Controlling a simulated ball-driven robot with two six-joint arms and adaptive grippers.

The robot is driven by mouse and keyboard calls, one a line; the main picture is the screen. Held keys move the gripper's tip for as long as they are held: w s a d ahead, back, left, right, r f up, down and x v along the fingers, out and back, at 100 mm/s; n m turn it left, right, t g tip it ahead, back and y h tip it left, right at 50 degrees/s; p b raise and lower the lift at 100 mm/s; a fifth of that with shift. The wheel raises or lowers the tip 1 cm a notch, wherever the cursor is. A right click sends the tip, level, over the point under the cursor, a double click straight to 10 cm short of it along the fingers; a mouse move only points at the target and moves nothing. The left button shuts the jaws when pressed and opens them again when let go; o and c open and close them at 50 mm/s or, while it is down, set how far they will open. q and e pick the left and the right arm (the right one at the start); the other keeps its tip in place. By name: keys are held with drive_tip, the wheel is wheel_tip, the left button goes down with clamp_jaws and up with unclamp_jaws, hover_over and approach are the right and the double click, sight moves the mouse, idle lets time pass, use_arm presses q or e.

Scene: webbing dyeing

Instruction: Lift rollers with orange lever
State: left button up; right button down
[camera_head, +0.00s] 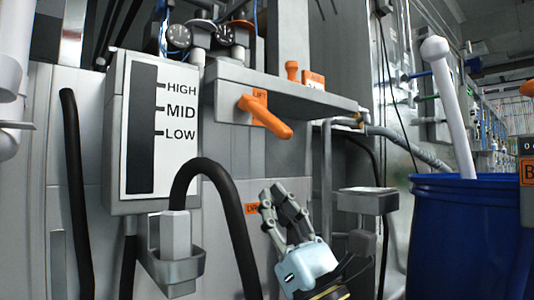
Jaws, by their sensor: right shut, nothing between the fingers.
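The orange lever (266,118) sticks out from the front of the grey housing in the middle, slanting down to the right. My left gripper is out of view. I cannot make out the rollers.
A level gauge (160,125) marked HIGH, MID and LOW stands left of the lever. A black hose (218,185) arches left of my right gripper. A grey bracket (367,201) and a blue barrel (460,240) are to the right.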

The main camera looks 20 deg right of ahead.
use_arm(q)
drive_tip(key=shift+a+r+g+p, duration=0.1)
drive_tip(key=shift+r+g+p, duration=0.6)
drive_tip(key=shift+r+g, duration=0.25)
use_arm(e)
wheel_tip(320, 180, up, 8)
drive_tip(key=w, duration=0.1)
drive_tip(key=shift+w+a+f, duration=0.15)
drive_tip(key=shift+w+a, duration=0.05)
drive_tip(key=shift+a, duration=0.05)
